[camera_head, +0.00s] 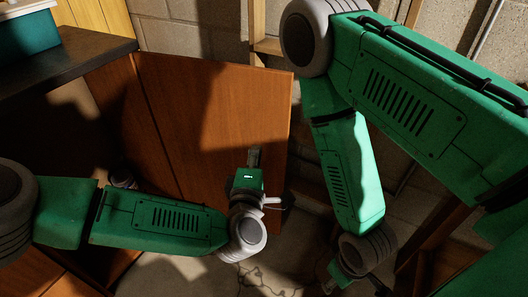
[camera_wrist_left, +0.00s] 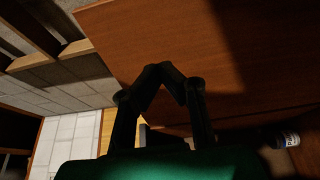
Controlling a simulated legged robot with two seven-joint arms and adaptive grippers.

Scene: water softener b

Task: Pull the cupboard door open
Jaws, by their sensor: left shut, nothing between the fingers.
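The cupboard door (camera_head: 205,120) is a brown wooden panel. It stands open, swung out from the cupboard under the dark worktop (camera_head: 65,58), with its free edge at right. My left gripper (camera_head: 254,157) is shut and empty, in front of the door's lower right part near that edge. In the left wrist view its dark fingers (camera_wrist_left: 168,75) come together in front of the door (camera_wrist_left: 235,60); I cannot tell whether they touch it. My right gripper (camera_head: 378,284) is at the bottom edge, away from the door, its fingers mostly cut off.
The cupboard's inside is dark, with a pale container (camera_head: 122,177) partly hidden behind my left arm. A bottle (camera_wrist_left: 286,140) shows in the left wrist view. A teal box (camera_head: 25,35) sits on the worktop. A block wall (camera_head: 190,45) stands behind; bare floor (camera_head: 175,275) lies below.

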